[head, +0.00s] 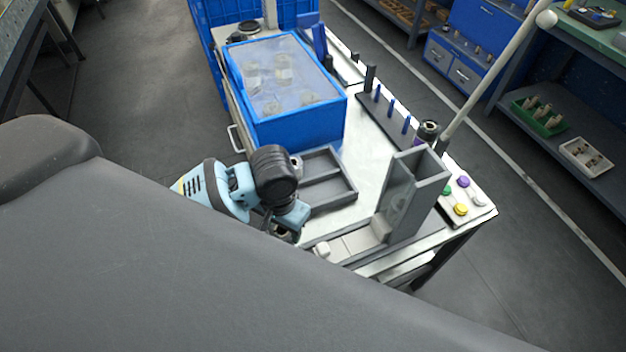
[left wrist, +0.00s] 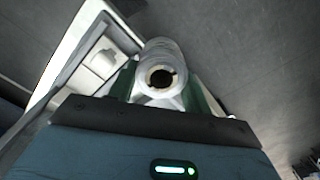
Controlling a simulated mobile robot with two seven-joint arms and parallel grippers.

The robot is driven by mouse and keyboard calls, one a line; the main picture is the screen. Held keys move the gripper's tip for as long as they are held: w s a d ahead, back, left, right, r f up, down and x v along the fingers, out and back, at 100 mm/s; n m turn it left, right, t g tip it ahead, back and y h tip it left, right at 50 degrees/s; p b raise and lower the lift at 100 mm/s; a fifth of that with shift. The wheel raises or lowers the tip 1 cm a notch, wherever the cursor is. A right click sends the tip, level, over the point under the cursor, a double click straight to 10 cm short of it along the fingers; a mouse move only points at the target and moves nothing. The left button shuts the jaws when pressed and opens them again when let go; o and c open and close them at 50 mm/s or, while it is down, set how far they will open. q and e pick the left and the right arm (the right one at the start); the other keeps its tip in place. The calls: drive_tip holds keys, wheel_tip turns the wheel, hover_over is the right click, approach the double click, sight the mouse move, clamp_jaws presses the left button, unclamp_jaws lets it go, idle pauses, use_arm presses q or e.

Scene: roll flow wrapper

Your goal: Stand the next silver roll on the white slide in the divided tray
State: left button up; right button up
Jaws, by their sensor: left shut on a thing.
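My left gripper (head: 287,232) is low at the near left corner of the table, beside the near end of the white slide (head: 352,243). In the left wrist view it is shut on a silver roll (left wrist: 164,66), whose dark hollow end faces the camera between the greenish fingers. In the head view my arm and body hide this roll. The grey divided tray (head: 334,197) lies just beyond the gripper. A small grey round shape (head: 297,163) shows at its far left corner, partly hidden by my wrist; I cannot tell if it is a roll. My right gripper is not in view.
A tall grey chute (head: 418,187) stands at the slide's right end. A small white block (head: 322,249) sits on the slide. A blue bin (head: 290,125) with a clear lid stands behind the tray. A peg rack (head: 392,118) and button panel (head: 464,197) are at right.

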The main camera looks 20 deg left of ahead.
use_arm(q)
drive_tip(key=m, duration=0.1)
drive_tip(key=w+m, duration=0.1)
drive_tip(key=m, duration=0.1)
drive_tip(key=shift+w+d, duration=0.1)
drive_tip(key=shift+w, duration=0.15)
drive_tip(key=w+m, duration=0.2)
drive_tip(key=m, duration=0.4)
wheel_tip(320, 180, up, 4)
drive_tip(key=m+b, duration=0.3)
drive_tip(key=m, duration=2.2)
hover_over(303, 189)
drive_tip(key=s+d, duration=0.2)
drive_tip(key=s, duration=0.2)
drive_tip(key=shift+w+r, duration=0.2)
drive_tip(key=shift+w, duration=0.05)
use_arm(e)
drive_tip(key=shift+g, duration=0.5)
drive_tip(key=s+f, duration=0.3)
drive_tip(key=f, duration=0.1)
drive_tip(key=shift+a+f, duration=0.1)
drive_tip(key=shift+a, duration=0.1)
use_arm(q)
drive_tip(key=shift+f+b, duration=0.4)
drive_tip(key=shift+f, duration=4.6)
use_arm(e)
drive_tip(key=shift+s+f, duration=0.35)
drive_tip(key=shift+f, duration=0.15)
use_arm(q)
drive_tip(key=shift+f, duration=0.2)
